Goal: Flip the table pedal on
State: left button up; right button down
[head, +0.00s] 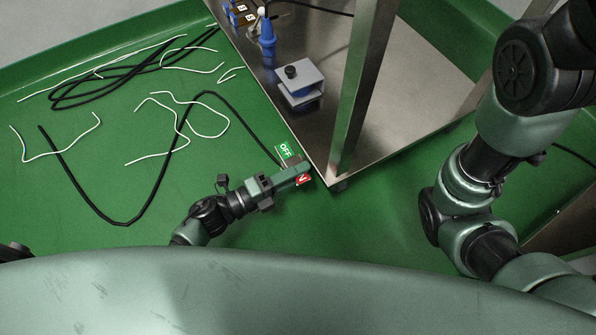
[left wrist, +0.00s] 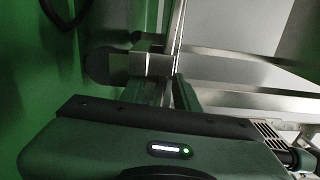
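A green label reading "OFF" (head: 284,151) and a red label with a white mark (head: 303,180) show at the foot of the metal table. They mark the spot of the table pedal, whose body is mostly hidden under my left gripper. My left gripper (head: 303,169) lies low over this spot, between the two labels. In the left wrist view its fingers (left wrist: 168,92) look close together, with nothing clearly held between them. A grey block (left wrist: 152,65), perhaps part of the pedal, is just beyond the fingertips; contact cannot be told. My right gripper is out of view.
The metal table (head: 420,100) has a thick upright leg (head: 362,90) close to my left gripper. Black cable (head: 150,190) and white wires (head: 185,125) lie on the green floor.

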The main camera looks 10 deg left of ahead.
pick_arm(q)
jog(key=p+v, duration=0.3)
jog(key=v, duration=0.5)
jog(key=shift+d, duration=0.1)
